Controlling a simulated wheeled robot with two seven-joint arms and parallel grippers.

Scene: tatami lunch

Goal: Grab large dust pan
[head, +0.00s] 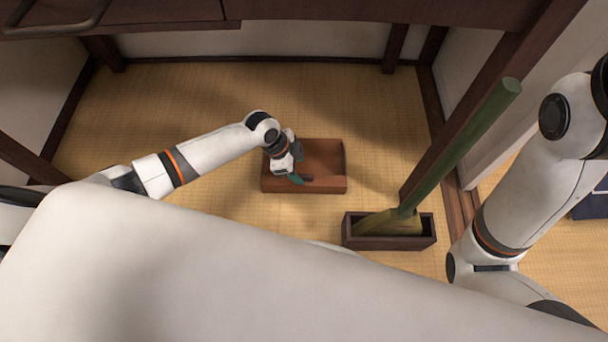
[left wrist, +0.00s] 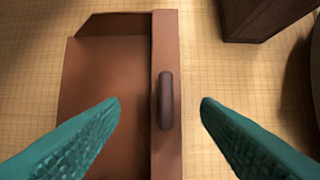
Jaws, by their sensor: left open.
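The large dust pan (head: 325,160) is a brown, shallow, box-like pan lying on the tatami floor in the middle of the head view. In the left wrist view its flat tray (left wrist: 108,70) is on the left, and a dark handle (left wrist: 165,100) stands on its raised back wall. My left gripper (head: 297,179) is over the pan's near left part. In the left wrist view its green fingers (left wrist: 160,108) are spread apart, one on each side of the handle and wall, with gaps on both sides. My right gripper is not in view; only my right arm shows.
A dark wooden box (head: 388,242) holding a green-handled broom (head: 455,155) stands right of the pan, near a dark post. The box's corner shows in the left wrist view (left wrist: 255,18). Bare tatami (head: 200,100) lies left and behind. A dark wooden furniture edge (head: 300,10) crosses the top.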

